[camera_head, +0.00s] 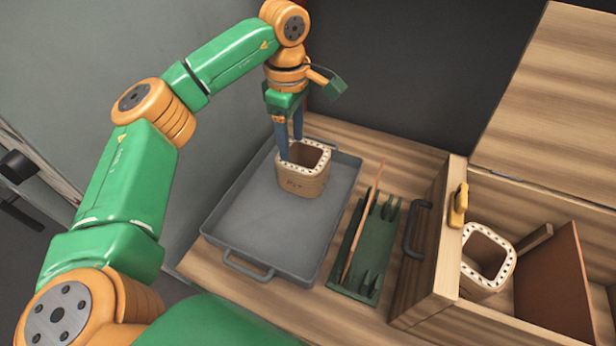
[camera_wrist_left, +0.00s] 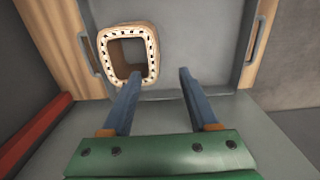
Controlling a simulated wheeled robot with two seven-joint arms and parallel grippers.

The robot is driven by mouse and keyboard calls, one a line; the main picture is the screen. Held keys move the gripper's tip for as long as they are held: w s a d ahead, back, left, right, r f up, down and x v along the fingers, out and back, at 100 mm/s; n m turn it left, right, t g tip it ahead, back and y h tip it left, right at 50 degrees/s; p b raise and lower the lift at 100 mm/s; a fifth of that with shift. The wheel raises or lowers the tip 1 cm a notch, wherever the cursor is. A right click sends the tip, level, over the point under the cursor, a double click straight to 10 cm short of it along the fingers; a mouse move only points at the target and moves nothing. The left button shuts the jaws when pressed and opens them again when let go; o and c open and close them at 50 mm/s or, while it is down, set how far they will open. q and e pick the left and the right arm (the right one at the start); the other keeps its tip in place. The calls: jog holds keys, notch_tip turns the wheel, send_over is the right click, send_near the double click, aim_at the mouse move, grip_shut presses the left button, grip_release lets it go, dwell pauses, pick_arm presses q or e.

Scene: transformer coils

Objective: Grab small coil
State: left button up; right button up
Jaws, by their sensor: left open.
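A small square coil (camera_head: 303,183), tan with a pale dotted rim, stands upright in the grey tray (camera_head: 262,218), near its far end. My left gripper (camera_head: 290,150) points down at the coil's far left rim, its blue fingers apart. In the left wrist view the coil (camera_wrist_left: 104,62) lies ahead and to the left of the open left gripper (camera_wrist_left: 155,82), with the left fingertip close to its rim. Whether that finger touches the coil I cannot tell. Another similar coil (camera_head: 470,282) stands in the wooden drawer at the right. My right gripper is not in view.
A dark green rack (camera_head: 352,283) with a thin brown rod (camera_head: 361,222) lies right of the tray. The open wooden drawer (camera_head: 437,255) has a black handle (camera_head: 416,229) and a brown panel (camera_head: 553,283) inside. The near part of the tray is empty.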

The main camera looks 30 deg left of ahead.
aim_at(296, 179)
pick_arm(q)
jog(key=f+b, duration=0.1)
jog(key=f, duration=0.1)
jog(key=f+b, duration=0.2)
jog(key=f, duration=0.1)
jog(key=w+f+b, duration=0.1)
jog(key=f+b, duration=0.1)
jog(key=shift+f, duration=0.4)
jog(key=shift+w+f, duration=0.1)
jog(key=shift+f, duration=0.45)
jog(key=f, duration=0.2)
jog(key=f+p, duration=0.1)
jog(key=f, duration=0.2)
jog(key=shift+w+a+f, duration=0.1)
jog(key=shift+a+f, duration=0.1)
jog(key=shift+f, duration=0.15)
jog(key=shift+r, duration=0.1)
grip_shut()
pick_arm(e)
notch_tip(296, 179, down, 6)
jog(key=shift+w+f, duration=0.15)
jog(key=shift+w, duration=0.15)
